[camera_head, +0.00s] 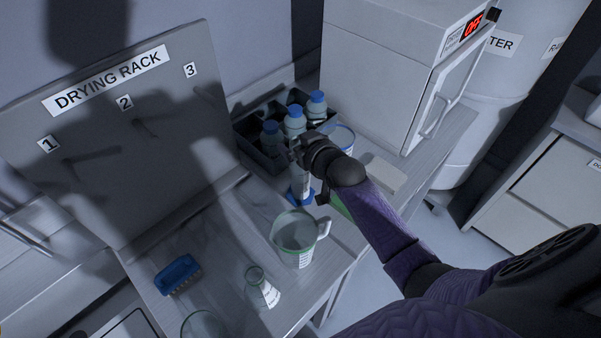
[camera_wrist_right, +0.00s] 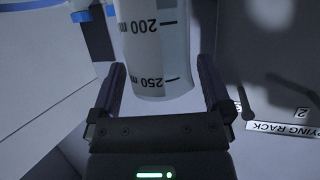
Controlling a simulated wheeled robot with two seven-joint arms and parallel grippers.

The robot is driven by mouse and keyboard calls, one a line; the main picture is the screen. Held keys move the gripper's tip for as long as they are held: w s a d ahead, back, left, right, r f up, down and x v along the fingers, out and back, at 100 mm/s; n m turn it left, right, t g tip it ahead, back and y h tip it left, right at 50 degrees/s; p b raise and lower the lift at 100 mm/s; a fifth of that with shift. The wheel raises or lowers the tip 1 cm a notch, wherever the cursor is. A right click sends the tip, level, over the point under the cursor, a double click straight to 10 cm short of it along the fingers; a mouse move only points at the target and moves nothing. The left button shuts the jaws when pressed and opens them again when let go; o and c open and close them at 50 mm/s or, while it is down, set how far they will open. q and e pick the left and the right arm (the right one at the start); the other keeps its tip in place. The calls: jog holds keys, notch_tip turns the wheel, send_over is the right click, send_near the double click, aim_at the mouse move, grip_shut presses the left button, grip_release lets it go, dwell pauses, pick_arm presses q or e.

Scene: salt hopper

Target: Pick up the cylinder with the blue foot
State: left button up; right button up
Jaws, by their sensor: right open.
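The cylinder with the blue foot (camera_head: 301,184) stands upright on the bench in the head view, its blue foot (camera_head: 299,199) showing at the bottom. My right gripper (camera_head: 298,153) is at its upper part and hides some of it. In the right wrist view, the clear graduated cylinder (camera_wrist_right: 152,40) with its 200 and 250 marks lies between the two dark fingers of my right gripper (camera_wrist_right: 161,65). The fingers are open, with a visible gap on each side of the cylinder. My left gripper is not in view.
A dark crate (camera_head: 248,127) with several blue-capped bottles stands behind the gripper. A handled jug (camera_head: 297,237), a small flask (camera_head: 262,291) and a blue brush (camera_head: 178,274) are in front. A blue-rimmed vessel (camera_head: 343,137) and an oven (camera_head: 380,70) stand right. The drying rack (camera_head: 110,130) is left.

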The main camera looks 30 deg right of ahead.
grip_shut()
dwell(0.3)
